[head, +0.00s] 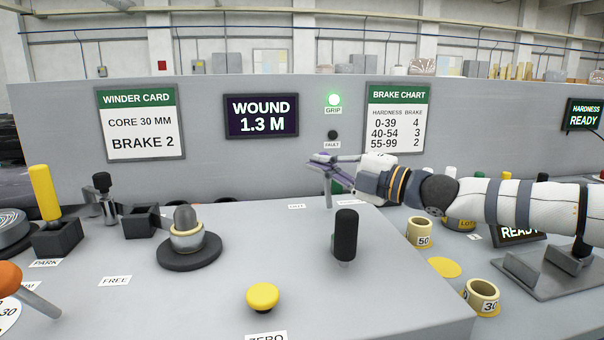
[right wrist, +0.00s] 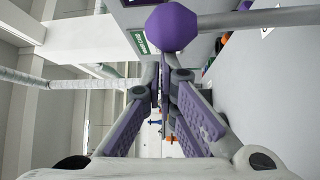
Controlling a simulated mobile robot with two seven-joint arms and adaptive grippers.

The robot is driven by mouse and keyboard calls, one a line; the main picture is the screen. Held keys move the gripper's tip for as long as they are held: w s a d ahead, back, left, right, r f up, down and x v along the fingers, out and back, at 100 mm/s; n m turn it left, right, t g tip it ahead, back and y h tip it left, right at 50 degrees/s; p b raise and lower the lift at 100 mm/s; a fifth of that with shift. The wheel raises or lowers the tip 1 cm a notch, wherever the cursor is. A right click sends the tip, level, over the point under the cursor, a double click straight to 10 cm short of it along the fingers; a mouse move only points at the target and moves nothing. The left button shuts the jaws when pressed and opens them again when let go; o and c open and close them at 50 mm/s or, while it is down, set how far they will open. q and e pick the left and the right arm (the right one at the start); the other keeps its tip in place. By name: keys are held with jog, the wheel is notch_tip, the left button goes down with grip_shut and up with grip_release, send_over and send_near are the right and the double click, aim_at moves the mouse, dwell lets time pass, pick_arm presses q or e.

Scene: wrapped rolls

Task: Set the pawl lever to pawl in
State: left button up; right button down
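A lever with a grey rod (head: 328,193) stands near the back edge of the grey console, between two small labels whose text I cannot read. In the right wrist view its purple faceted knob (right wrist: 172,27) is just above my fingertips, with the rod running off to the right. I take this for the pawl lever. My right gripper (head: 322,162) reaches in from the right at the top of this rod. In the right wrist view its purple-padded fingers (right wrist: 161,72) come together at the tips, with nothing seen between them. Whether they touch the knob is unclear. My left gripper is out of view.
A black upright handle (head: 346,234) and a yellow button (head: 262,297) stand in front of the lever. A grey dome on a black base (head: 188,240) is at left. Numbered yellow cups (head: 482,296) are at right. The grip lamp (head: 334,100) glows green.

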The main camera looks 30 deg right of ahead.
pick_arm(q)
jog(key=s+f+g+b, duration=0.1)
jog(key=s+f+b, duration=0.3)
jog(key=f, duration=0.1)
jog(key=shift+b, duration=0.35)
pick_arm(e)
jog(key=s+d+f+m+t, duration=0.1)
jog(key=s+d+m+t, duration=0.1)
jog(key=d+m+t, duration=0.3)
jog(key=d+m, duration=0.2)
jog(key=shift+d+t+h, duration=0.3)
jog(key=shift+d, duration=0.05)
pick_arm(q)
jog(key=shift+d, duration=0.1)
pick_arm(e)
jog(key=s+d, duration=0.5)
jog(key=s, duration=0.7)
jog(key=shift+s+f, duration=0.15)
jog(key=shift+f, duration=0.1)
